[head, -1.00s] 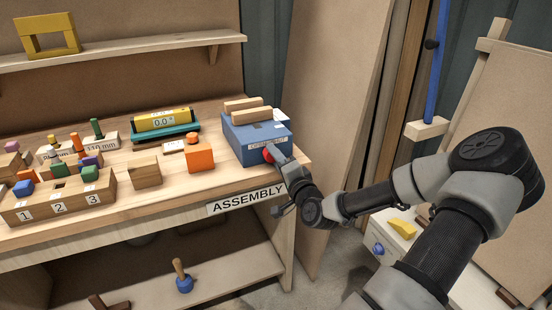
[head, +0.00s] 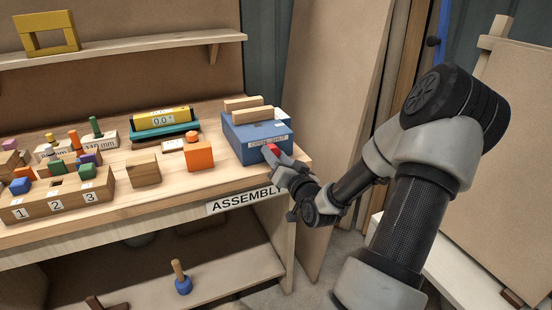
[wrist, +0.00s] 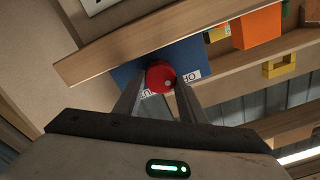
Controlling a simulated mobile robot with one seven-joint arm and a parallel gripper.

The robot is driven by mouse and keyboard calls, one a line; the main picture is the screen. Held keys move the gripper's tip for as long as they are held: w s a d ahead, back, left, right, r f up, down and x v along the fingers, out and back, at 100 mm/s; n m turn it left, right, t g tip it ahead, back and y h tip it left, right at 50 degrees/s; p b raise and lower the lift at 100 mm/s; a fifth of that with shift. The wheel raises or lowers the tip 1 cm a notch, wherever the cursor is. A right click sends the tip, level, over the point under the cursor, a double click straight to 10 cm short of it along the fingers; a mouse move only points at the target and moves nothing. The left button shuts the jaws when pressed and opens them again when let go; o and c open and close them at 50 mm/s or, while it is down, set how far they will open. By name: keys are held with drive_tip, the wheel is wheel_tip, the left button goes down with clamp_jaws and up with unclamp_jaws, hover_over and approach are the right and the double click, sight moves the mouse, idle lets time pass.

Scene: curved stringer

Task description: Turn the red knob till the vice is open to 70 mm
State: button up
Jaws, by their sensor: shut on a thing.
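The vice is a blue box (head: 240,148) with two light wooden jaws (head: 247,104) on top, at the right end of the bench. The jaws stand parallel with a gap between them; I cannot read its width. The red knob (head: 272,149) is on the vice's front face, beside a partly covered label. It also shows in the wrist view (wrist: 160,75), between the two fingers. My gripper (head: 280,156) reaches the knob from the front right and is shut on it. In the wrist view the gripper (wrist: 158,88) has a finger on each side of the knob.
An orange block (head: 199,156) and a wooden block (head: 144,171) stand left of the vice. A numbered wooden block (head: 58,200) with colored pegs is farther left. The bench's front edge carries an ASSEMBLY label (head: 243,200). A tall board (head: 330,110) leans behind the bench's right end.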

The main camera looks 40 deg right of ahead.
drive_tip(key=shift+d, duration=0.1)
idle(0.5)
drive_tip(key=o, duration=1)
drive_tip(key=shift+o, duration=0.2)
drive_tip(key=p+v, duration=0.8)
drive_tip(key=v, duration=0.9)
drive_tip(key=shift+s, duration=0.2)
drive_tip(key=shift+r, duration=0.1)
